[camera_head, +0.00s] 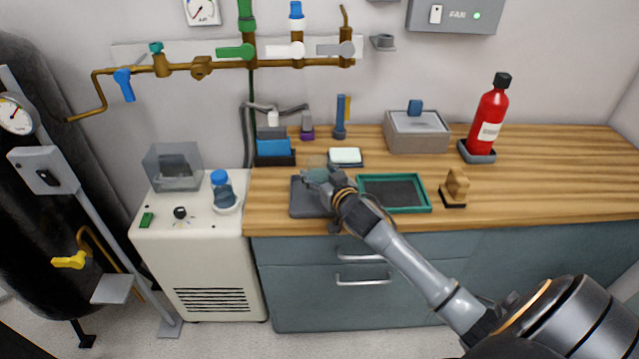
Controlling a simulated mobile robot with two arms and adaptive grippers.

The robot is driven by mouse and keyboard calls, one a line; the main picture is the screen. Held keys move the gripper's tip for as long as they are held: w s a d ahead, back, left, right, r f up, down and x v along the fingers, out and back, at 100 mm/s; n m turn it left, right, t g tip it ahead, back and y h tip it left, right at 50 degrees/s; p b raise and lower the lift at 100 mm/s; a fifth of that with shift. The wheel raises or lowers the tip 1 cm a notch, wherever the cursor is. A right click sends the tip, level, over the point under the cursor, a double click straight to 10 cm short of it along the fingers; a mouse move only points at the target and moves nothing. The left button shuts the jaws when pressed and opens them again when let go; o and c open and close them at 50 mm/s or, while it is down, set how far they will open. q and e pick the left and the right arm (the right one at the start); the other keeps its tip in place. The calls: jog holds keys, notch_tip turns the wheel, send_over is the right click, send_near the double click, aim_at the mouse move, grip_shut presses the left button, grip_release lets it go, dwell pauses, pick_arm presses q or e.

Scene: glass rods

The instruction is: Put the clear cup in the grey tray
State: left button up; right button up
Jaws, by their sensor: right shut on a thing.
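My right gripper (316,176) is over the grey tray (300,203), with its arm reaching in from the lower right. It is shut on the clear cup (316,161), which shows only as a faint see-through shape at the fingertips. The gripper hides part of the cup and part of the tray. I cannot tell whether the cup touches the tray. The tray lies flat near the front edge of the wooden counter. My left gripper is out of view.
A green-rimmed tray (429,205) lies right of the grey tray. A white-topped block (345,156) and blue item (273,147) stand behind. A wooden piece (457,184), grey box (417,134) and red bottle (489,120) stand to the right. The counter's right end is clear.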

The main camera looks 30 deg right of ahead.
jog(key=shift+f, duration=1.65)
jog(key=shift+f, duration=0.1)
jog(key=o, duration=1.1)
jog(key=shift+o, duration=0.2)
jog(key=v, duration=1.2)
